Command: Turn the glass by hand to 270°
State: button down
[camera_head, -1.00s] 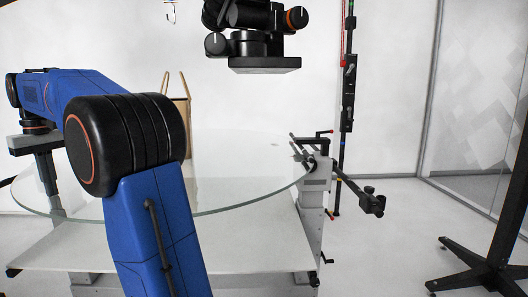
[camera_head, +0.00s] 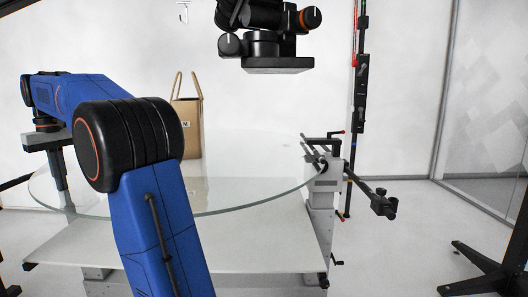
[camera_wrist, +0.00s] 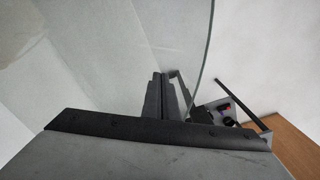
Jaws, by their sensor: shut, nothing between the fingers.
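The round clear glass (camera_head: 245,172) lies level on the turntable. Its curved rim also crosses the wrist view (camera_wrist: 208,45). A brown paper bag (camera_head: 190,125) with upright handles stands on the glass, partly hidden by my arm. My gripper (camera_head: 61,186) points down at the left side of the glass in the head view. In the wrist view the closed fingers (camera_wrist: 165,92) show against the glass, just inside its rim. They are shut with nothing between them. I cannot tell whether the fingertips touch the glass.
A camera-like black device (camera_head: 265,45) hangs above the glass. A grey post with black clamps (camera_head: 322,180) stands at the right rim. A black pole (camera_head: 360,110) rises behind it. A black stand foot (camera_head: 485,270) is at the lower right. The floor between is clear.

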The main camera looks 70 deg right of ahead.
aim_at(53, 179)
jog(key=shift+w+f, duration=0.1)
jog(key=shift+f, duration=0.05)
jog(key=shift+w+d+r, duration=0.1)
jog(key=shift+w+d, duration=0.2)
jog(key=shift+w, duration=0.85)
jog(key=shift+w+d+r, duration=0.1)
jog(key=shift+w+d, duration=0.2)
jog(key=shift+w, duration=0.8)
jog(key=shift+w+d+r, duration=0.1)
jog(key=shift+w+d, duration=0.2)
jog(key=shift+w, duration=0.85)
jog(key=shift+w+d+f, duration=0.1)
jog(key=shift+w+d, duration=0.2)
jog(key=shift+w, duration=0.6)
jog(key=shift+w+d+f, duration=0.1)
jog(key=shift+w+d, duration=0.2)
jog(key=shift+w, duration=0.55)
jog(key=shift+w, duration=0.15)
jog(key=shift+w+d, duration=0.35)
jog(key=shift+w, duration=0.3)
jog(key=shift+w+d, duration=0.3)
jog(key=shift+w, duration=0.35)
jog(key=shift+r, duration=3)
